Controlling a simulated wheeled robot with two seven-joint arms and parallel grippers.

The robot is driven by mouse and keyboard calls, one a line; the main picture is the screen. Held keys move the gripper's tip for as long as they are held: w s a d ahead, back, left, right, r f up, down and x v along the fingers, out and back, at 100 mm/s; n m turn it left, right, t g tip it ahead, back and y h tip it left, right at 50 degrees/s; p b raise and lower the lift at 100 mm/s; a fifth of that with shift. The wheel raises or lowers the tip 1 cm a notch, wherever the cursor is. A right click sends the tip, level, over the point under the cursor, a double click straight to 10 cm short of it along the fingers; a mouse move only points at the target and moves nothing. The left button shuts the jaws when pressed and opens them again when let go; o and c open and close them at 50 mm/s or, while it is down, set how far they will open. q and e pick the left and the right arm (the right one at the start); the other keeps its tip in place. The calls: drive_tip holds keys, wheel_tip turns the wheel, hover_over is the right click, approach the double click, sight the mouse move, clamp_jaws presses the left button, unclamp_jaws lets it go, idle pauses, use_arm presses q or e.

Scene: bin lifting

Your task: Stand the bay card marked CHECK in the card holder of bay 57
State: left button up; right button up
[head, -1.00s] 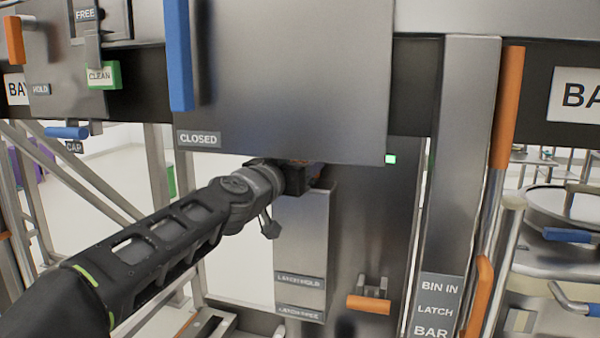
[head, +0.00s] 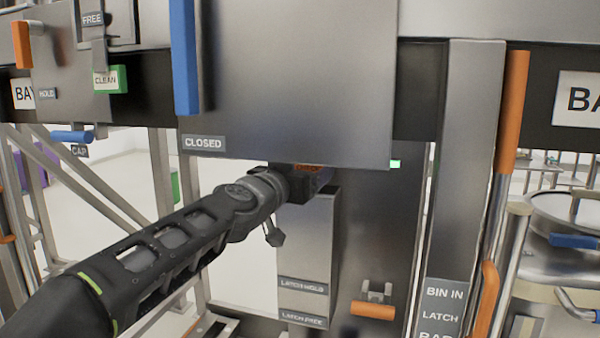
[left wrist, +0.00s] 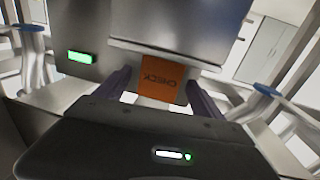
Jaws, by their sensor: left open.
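The orange card marked CHECK (left wrist: 163,80) is between the two fingers of my left gripper (left wrist: 160,96) in the left wrist view. The fingers stand apart on either side of it, and the gripper is open. A pale grey piece shows at the card's lower edge; I cannot tell if it is the card holder. In the head view my left gripper (head: 312,182) is just under the large grey panel (head: 290,80) marked CLOSED, and a sliver of the orange card (head: 308,167) shows there. My right gripper is not in view.
A blue handle (head: 184,60) is on the panel's left edge. A green-edged card marked CLEAN (head: 106,79) stands at the upper left. A box (head: 305,240) with latch labels is below my gripper. An orange handle (head: 513,110) stands at the right.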

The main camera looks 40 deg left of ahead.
use_arm(q)
drive_tip(key=shift+r, duration=0.3)
drive_tip(key=shift+s+f, duration=0.15)
drive_tip(key=shift+s, duration=0.15)
drive_tip(key=s+d+b, duration=0.1)
drive_tip(key=s+d, duration=0.1)
drive_tip(key=s, duration=0.9)
drive_tip(key=shift+d, duration=0.2)
drive_tip(key=shift+s, duration=0.1)
